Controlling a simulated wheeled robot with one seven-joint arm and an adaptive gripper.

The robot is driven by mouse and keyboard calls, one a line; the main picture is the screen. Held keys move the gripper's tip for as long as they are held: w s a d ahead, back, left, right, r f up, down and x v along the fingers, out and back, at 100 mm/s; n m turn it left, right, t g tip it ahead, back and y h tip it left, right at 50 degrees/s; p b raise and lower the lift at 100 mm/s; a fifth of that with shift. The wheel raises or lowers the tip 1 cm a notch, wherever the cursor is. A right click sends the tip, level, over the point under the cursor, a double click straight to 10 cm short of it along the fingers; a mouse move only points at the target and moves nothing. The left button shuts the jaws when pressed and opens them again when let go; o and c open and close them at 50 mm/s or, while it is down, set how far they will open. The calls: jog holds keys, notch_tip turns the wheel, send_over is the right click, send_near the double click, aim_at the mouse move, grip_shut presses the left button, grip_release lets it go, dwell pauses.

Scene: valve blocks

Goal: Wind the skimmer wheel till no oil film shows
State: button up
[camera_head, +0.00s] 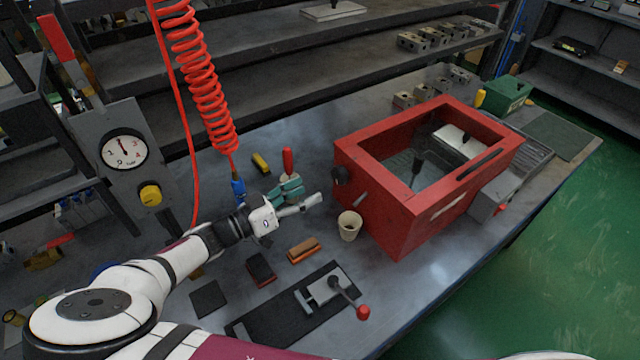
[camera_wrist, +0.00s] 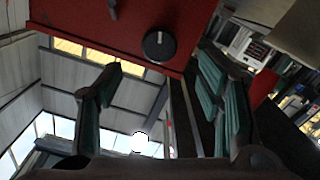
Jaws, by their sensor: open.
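A red open-topped tank (camera_head: 405,215) stands on the bench. A round black knob (camera_head: 340,175), which looks like the skimmer wheel, sits on its left end wall. In the wrist view the knob (camera_wrist: 159,45) shows on the red wall, ahead and between the fingers. My gripper (camera_head: 305,192) is open and empty, left of the knob and apart from it. Its teal-padded fingers also show in the wrist view (camera_wrist: 160,68). The tank holds a dark grey surface; I cannot tell whether oil film lies on it. A beige cup (camera_head: 350,226) stands below the knob side.
A red-handled tool (camera_head: 288,162) stands upright behind my gripper. A coiled red hose (camera_head: 200,80) hangs behind. In front lie an orange-brown brush (camera_head: 304,250), a dark block (camera_head: 261,268) and a red-knobbed crank fixture (camera_head: 328,290). A grey pipe stub (camera_head: 360,198) juts beside the knob.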

jog(key=shift+v, duration=1.15)
jog(key=s+d+r+g+y, duration=0.35)
jog(key=d+r+g, duration=0.25)
jog(key=d, duration=0.2)
jog(key=s+d+r+g+y, duration=0.2)
jog(key=d+r+g+y, duration=0.35)
jog(key=d, duration=0.25)
jog(key=s+d+r+n+t+y, duration=0.3)
jog(key=s+d+r, duration=0.1)
jog(key=s+r, duration=0.4)
jog(key=s+d+r+n+t+y, duration=0.3)
jog(key=s+d+r+n+t, duration=0.1)
jog(key=s+r, duration=0.5)
jog(key=shift+d+r, duration=0.4)
